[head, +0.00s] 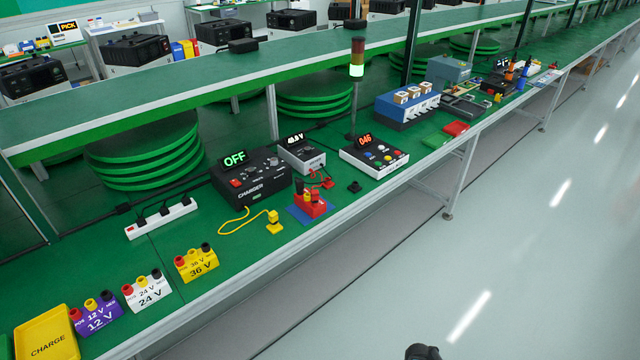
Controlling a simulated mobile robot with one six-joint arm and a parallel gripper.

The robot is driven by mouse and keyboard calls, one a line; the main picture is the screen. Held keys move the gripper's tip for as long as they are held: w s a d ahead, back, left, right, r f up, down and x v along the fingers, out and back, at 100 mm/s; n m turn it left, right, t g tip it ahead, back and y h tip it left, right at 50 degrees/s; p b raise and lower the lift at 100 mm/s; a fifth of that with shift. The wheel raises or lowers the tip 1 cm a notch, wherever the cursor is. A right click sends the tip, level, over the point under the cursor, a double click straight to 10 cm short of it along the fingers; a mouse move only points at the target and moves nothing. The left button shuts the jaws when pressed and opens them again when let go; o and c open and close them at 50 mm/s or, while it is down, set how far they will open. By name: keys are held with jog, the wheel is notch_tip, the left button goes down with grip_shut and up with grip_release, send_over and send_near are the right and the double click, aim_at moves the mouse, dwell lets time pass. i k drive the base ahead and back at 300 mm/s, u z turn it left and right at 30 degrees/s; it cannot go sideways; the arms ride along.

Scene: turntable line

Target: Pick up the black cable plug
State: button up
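A small black piece (354,187), which looks like a plug, lies on the green bench near its front edge. It is right of the red block on the blue mat and in front of the white button box. No cable can be made out on it. Other black plugs (165,212) sit in a white power strip (135,232) at the left. A yellow plug (274,223) on a yellow cable stands in front of the charger. A dark rounded part at the bottom edge seems to be mine. My gripper's fingers do not show.
The black charger (250,180) reads OFF; beside it is a 48.0 V meter box (302,154). The red block (312,207) stands close left of the black piece. Voltage blocks (197,264) and a yellow tray (45,335) are at front left. The aisle floor (520,220) is clear.

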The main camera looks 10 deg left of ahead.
aim_at(299, 183)
jog(key=z, duration=0.75)
jog(key=i, duration=1.1)
jog(key=z, duration=0.5)
jog(key=k, duration=0.15)
jog(key=u, duration=3.1)
